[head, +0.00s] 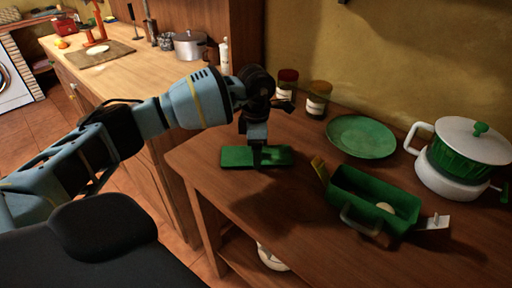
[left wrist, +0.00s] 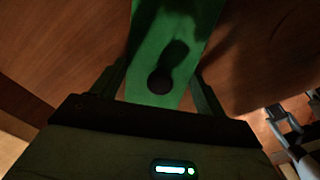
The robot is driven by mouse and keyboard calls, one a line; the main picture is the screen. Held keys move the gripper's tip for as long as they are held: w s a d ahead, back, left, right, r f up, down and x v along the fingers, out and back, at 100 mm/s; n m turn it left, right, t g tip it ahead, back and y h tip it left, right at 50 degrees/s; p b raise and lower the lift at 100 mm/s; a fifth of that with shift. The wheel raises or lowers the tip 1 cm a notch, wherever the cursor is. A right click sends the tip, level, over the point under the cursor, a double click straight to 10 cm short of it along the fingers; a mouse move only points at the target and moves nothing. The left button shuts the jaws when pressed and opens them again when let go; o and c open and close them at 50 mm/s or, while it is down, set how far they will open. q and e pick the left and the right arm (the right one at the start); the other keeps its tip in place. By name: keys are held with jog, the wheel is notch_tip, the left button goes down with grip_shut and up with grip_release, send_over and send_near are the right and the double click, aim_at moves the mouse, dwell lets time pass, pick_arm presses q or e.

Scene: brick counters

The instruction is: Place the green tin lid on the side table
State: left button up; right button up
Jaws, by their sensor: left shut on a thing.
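The green tin lid (head: 230,156) is a flat rectangle at the left part of the wooden side table (head: 300,190). My left gripper (head: 258,152) points down and is shut on it. In the left wrist view the lid (left wrist: 150,60) runs between the two fingers (left wrist: 160,88), with a dark round knob (left wrist: 159,82) on it. The lid looks level and on or just above the tabletop; I cannot tell whether it touches. The open green tin (head: 345,178) stands to its right with a pale round thing inside. My right gripper is not in view.
A green plate (head: 362,136) and a green-and-white pot (head: 470,150) stand to the right. Two jars (head: 318,100) are at the wall. A wooden counter (head: 130,75) with a metal pot (head: 190,45) lies at the back left. The table's front left is bare.

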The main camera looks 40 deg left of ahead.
pick_arm(q)
jog(key=shift+f, duration=0.1)
jog(key=shift+f, duration=0.1)
jog(key=o, duration=1)
notch_tip(320, 180, up, 12)
jog(key=shift+r, duration=0.2)
